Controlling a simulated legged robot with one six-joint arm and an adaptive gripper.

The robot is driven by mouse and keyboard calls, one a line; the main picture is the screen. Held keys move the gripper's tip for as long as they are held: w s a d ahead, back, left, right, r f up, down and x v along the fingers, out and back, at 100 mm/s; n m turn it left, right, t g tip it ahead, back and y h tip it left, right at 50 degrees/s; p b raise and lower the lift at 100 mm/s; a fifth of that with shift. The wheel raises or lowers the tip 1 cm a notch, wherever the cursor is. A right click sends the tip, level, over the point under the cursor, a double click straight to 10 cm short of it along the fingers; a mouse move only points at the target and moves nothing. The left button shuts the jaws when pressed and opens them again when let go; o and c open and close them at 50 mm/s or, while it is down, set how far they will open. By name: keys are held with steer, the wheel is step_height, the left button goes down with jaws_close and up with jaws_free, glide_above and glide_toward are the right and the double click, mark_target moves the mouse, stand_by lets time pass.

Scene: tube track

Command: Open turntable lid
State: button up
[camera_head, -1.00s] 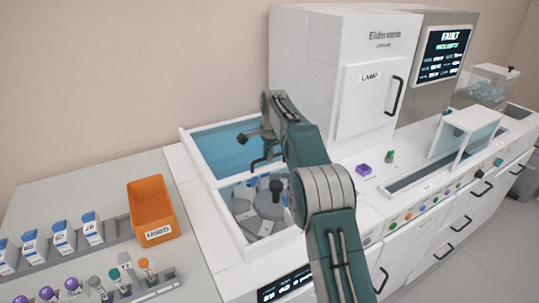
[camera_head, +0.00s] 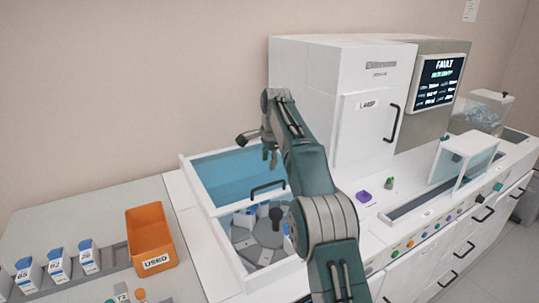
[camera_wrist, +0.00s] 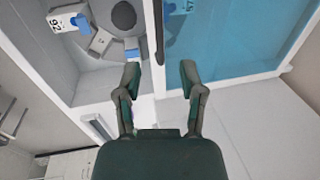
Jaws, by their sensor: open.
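The translucent blue turntable lid (camera_head: 225,175) lies over the rear part of the white well. Its black bar handle (camera_head: 267,187) is on the lid's front edge. The grey turntable (camera_head: 262,232) shows uncovered in front of the lid, partly hidden by my arm. My gripper (camera_head: 269,155) is open and empty above the lid, behind the handle in the picture. In the wrist view the lid (camera_wrist: 235,35) is at right and the dark handle (camera_wrist: 158,30) runs along its edge. The fingertips (camera_wrist: 159,76) are on either side of the handle's line; I see no contact.
An orange USED bin (camera_head: 150,238) stands left of the well, with racked labelled packs (camera_head: 60,264) beside it. The white LAMP cabinet (camera_head: 340,90) rises behind and right of my arm. The screen (camera_head: 440,80) reads FAULT. A clear guard (camera_head: 462,155) stands at right.

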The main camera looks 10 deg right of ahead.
steer(key=shift+s+r, duration=0.15)
steer(key=shift+r, duration=0.55)
steer(key=shift+s+r, duration=0.1)
steer(key=shift+r, duration=0.55)
